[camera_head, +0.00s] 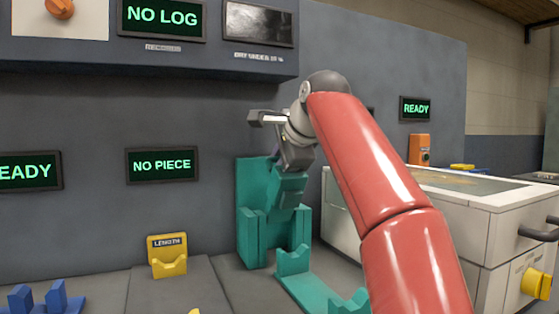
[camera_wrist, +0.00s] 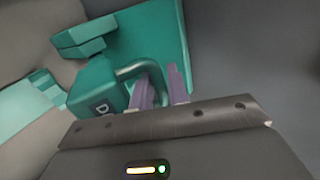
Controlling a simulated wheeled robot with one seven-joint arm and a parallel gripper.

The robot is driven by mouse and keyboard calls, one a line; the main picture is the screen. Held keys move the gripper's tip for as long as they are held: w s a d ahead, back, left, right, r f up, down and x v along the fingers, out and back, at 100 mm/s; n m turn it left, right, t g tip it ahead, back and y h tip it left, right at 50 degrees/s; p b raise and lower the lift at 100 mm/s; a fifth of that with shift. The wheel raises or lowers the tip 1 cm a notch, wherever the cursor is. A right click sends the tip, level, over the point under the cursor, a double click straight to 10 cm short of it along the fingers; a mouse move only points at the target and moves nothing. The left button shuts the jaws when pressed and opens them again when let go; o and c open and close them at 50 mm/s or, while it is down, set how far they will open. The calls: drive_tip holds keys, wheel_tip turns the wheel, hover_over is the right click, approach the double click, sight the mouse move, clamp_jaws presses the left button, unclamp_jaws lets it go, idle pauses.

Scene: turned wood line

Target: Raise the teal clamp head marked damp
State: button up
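The teal clamp head (camera_head: 287,188) sits on its upright teal stand (camera_head: 249,190) in the middle of the head view, above a lower teal cradle. In the wrist view the clamp head (camera_wrist: 97,88) shows a dark label starting with "D"; the rest of the word is cut off. A grey metal loop handle (camera_wrist: 137,67) rises from it. My gripper (camera_wrist: 162,85) has its two purple fingers close together, one on each side of the handle's right leg, and looks shut on it. In the head view my gripper (camera_head: 290,165) is just above the clamp head, its fingertips hidden.
A second teal cradle piece (camera_head: 310,278) lies in front of the stand. A yellow "LENGTH" holder (camera_head: 167,256) and blue blocks (camera_head: 45,297) are to the left. A white cabinet (camera_head: 470,215) stands close on the right. A panel shelf (camera_head: 150,75) overhangs at the upper left.

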drive_tip(key=v, duration=0.8)
